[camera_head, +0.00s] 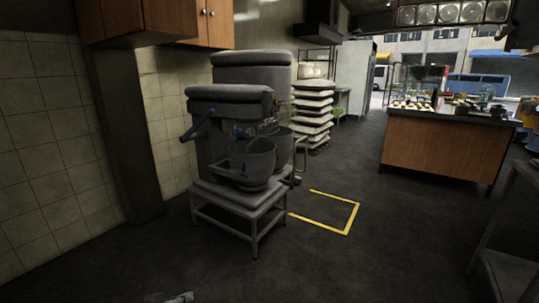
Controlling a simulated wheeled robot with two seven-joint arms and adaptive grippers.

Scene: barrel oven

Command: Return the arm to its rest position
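Only a small grey piece shows at the bottom edge, left of centre. It appears to be part of my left gripper (172,297); the rest of it and its arm are cut off by the frame. I cannot tell whether it is open or shut. No object shows at it. My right gripper and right arm are not in view.
Two grey mixers (230,105) with bowls stand left of centre, the nearer on a metal stand (238,208). Yellow tape (347,232) marks the dark floor. A wooden counter (440,150) stands at right, a metal table (510,225) at the right edge. The front floor is clear.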

